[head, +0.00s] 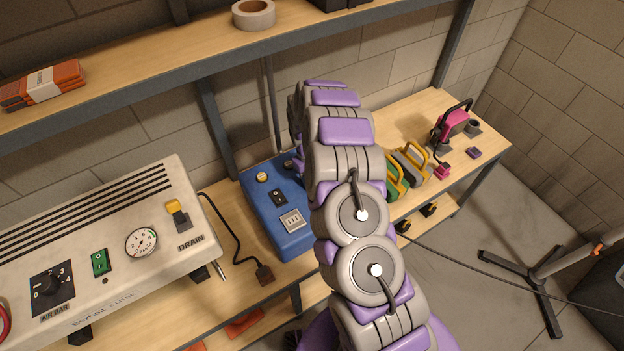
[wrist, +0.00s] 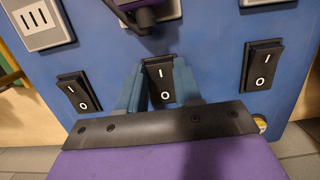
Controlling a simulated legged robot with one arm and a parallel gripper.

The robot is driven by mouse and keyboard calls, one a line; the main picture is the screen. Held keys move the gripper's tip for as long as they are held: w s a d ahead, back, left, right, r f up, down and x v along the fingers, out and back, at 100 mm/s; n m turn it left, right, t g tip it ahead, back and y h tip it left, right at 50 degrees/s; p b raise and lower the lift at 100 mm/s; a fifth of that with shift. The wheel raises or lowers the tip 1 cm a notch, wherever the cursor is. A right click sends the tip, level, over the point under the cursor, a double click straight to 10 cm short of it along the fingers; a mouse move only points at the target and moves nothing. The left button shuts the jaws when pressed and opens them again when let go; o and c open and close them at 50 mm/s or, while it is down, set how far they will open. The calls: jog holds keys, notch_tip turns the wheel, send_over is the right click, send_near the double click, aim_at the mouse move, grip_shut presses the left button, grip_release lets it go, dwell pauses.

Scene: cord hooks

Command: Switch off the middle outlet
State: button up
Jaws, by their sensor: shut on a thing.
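The blue outlet box (head: 262,215) stands on the workbench, partly hidden by my arm in the head view. In the wrist view its blue face (wrist: 215,50) carries three black rocker switches marked I and O: the left switch (wrist: 78,93), the middle switch (wrist: 160,80) and the right switch (wrist: 262,66). My gripper (wrist: 158,90) has its two blue-grey fingers on either side of the middle switch, shut on it. A dark and purple plug-like piece (wrist: 140,17) covers part of the middle outlet (wrist: 168,10). The gripper is hidden in the head view.
A white control unit (head: 110,250) stands left of the box, with a black cord and plug (head: 264,275) between them. Green and yellow-handled items (head: 405,165) and a pink item (head: 452,125) stand to the right. A shelf (head: 150,75) runs above.

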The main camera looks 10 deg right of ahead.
jog(key=shift+w+r+g, duration=0.1)
jog(key=shift+w+g, duration=0.1)
jog(key=shift+g, duration=0.4)
jog(key=o, duration=1)
jog(key=shift+a, duration=0.1)
jog(key=shift+o, duration=0.2)
jog(key=shift+r, duration=0.1)
jog(key=p+v, duration=0.1)
jog(key=v, duration=1)
jog(key=shift+w+a+r, duration=0.25)
jog(key=shift+w+r, duration=0.05)
jog(key=shift+s+f, duration=0.1)
